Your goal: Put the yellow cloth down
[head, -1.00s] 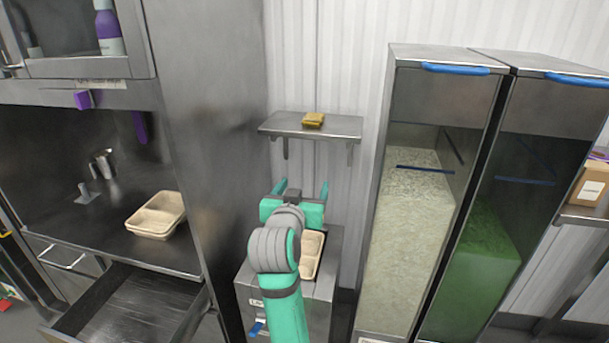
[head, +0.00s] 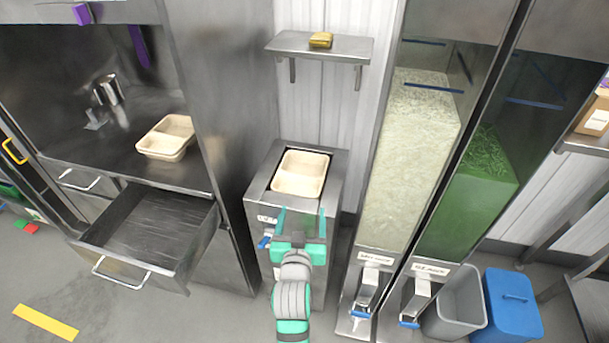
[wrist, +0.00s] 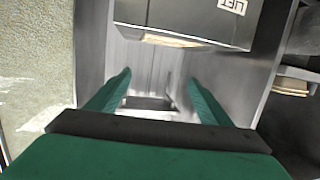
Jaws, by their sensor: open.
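The yellow cloth (head: 321,40) lies folded on the small steel wall shelf (head: 345,48) in the head view. My gripper (head: 301,214) is open and empty, well below the shelf and apart from it, in front of the steel lift cabinet. Its two green fingers also show spread apart in the wrist view (wrist: 157,77), with nothing between them. I cannot make out the cloth in the wrist view.
A beige two-compartment tray (head: 299,174) sits in the top of the lift cabinet (head: 330,195). More trays (head: 167,137) rest on the left counter above an open drawer (head: 150,235). Tall rice and green-filled dispensers stand right, with bins (head: 512,308) beside them.

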